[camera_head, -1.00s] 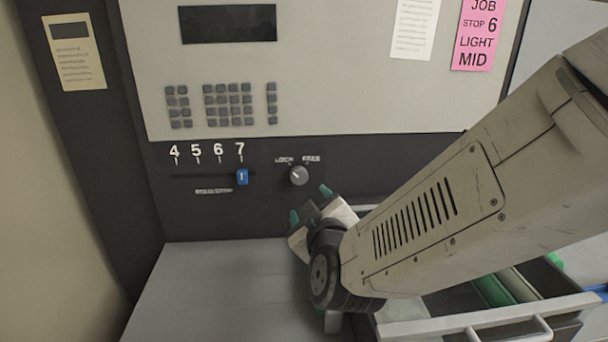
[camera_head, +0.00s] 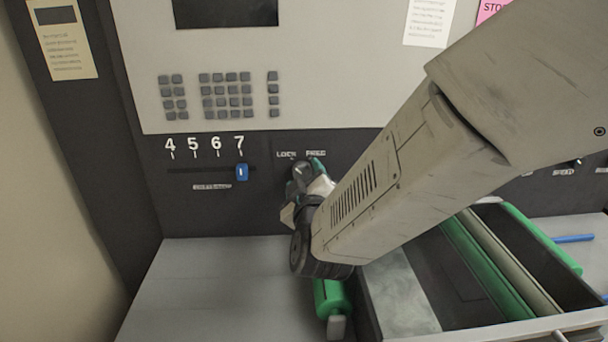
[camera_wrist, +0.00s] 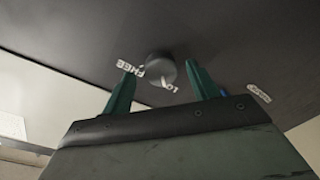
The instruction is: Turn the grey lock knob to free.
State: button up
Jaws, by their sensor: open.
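The grey lock knob (camera_wrist: 161,67) is a small round knob on the dark panel. In the wrist view it stands between the tips of the two teal fingers of my gripper (camera_wrist: 160,72), with a gap visible on each side. The FREE label (camera_wrist: 130,67) and part of the LOCK label (camera_wrist: 170,84) show beside it. The knob's pointer mark cannot be made out. In the head view my open gripper (camera_head: 304,178) is in front of the knob, below the LOCK and FREE labels, and mostly hides it.
A blue slider (camera_head: 242,172) sits at 7 on its scale, left of the knob. A keypad (camera_head: 226,97) is above. A grey ledge (camera_head: 215,285) lies below. An open bay with green rollers (camera_head: 475,262) is to the right, under my arm.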

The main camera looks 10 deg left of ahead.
jog(key=shift+w+a, duration=0.25)
jog(key=shift+w, duration=0.45)
jog(key=c, duration=1)
